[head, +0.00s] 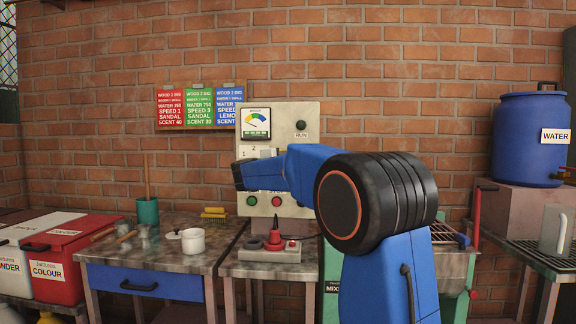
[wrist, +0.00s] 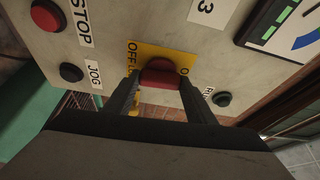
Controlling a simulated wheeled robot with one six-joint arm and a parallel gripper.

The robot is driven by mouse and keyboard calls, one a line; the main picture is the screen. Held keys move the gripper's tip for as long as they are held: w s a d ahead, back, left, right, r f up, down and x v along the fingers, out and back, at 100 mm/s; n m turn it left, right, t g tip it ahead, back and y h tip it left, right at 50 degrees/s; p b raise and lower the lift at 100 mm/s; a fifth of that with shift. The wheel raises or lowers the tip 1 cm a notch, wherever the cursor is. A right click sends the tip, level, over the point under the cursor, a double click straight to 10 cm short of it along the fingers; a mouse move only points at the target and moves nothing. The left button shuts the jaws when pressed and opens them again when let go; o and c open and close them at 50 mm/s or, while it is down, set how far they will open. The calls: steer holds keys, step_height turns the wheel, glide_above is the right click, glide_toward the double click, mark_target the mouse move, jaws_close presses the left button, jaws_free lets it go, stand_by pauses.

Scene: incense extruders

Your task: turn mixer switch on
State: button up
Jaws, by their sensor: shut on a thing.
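The control panel (head: 284,112) stands against the brick wall, and my arm covers much of its middle. In the wrist view a red switch knob (wrist: 160,73) sits on a yellow plate (wrist: 147,50) on the grey panel face (wrist: 135,20). The plate reads OFF on its left; the lettering on its right is mostly hidden. My gripper (wrist: 160,90) is shut on the red knob, with one finger at each side. The knob's exact turn angle is hard to tell. In the head view my gripper and this switch are hidden behind my blue arm link.
Around the switch are a STOP button (wrist: 47,15), a JOG button (wrist: 71,72) and a black button (wrist: 222,98). A gauge (head: 255,123) is higher on the panel. A red-tipped device (head: 274,238) and a white pot (head: 193,241) stand on the benches below.

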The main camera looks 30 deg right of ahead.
steer(key=shift+m+g, duration=0.3)
steer(key=shift+m, duration=0.2)
steer(key=o, duration=1)
steer(key=shift+o, duration=0.2)
steer(key=v, duration=1.7)
steer(key=shift+s, duration=0.25)
steer(key=shift+r, duration=0.15)
